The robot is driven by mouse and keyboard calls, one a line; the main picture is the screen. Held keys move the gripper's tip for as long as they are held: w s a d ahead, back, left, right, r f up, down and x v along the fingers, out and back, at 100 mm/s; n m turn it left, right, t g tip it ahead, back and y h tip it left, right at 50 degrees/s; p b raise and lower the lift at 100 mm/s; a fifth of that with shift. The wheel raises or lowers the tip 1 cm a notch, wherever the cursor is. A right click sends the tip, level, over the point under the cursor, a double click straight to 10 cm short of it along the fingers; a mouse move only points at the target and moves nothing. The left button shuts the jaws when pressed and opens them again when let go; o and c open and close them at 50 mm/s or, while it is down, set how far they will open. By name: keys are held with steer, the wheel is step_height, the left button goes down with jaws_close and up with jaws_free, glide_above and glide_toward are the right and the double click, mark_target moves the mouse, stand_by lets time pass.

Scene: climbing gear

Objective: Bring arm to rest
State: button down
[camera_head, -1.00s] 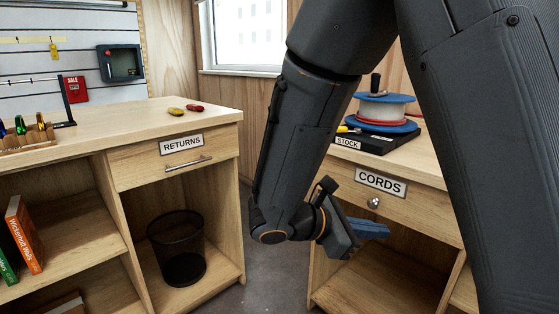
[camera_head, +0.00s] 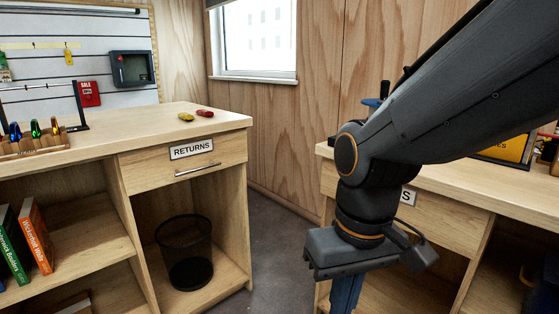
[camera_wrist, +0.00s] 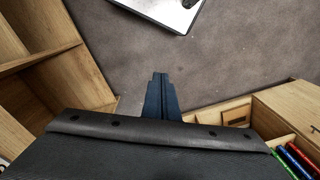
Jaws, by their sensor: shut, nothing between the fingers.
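My gripper (camera_head: 345,294) hangs down in front of the right-hand counter in the head view, with its blue fingers partly cut off by the lower edge. In the wrist view my gripper (camera_wrist: 160,82) shows its fingers together with nothing between them, over the grey floor (camera_wrist: 225,60). My arm comes in from the upper right and bends down at the wrist. It hides much of the right-hand counter and most of the drawer label there.
The left counter (camera_head: 75,140) has a RETURNS drawer (camera_head: 192,149), with two small carabiners (camera_head: 205,113) on top. A black mesh bin (camera_head: 185,250) stands in its lower opening. The right counter (camera_head: 480,180) is close behind my arm. Floor (camera_head: 285,240) is free between the counters.

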steer(key=d+r+m+p, duration=0.3)
steer(key=d+r+p, duration=0.7)
steer(key=p, duration=0.9)
steer(key=shift+r+h+p, duration=0.35)
steer(key=shift+r+h, duration=0.05)
steer(key=shift+r, duration=0.4)
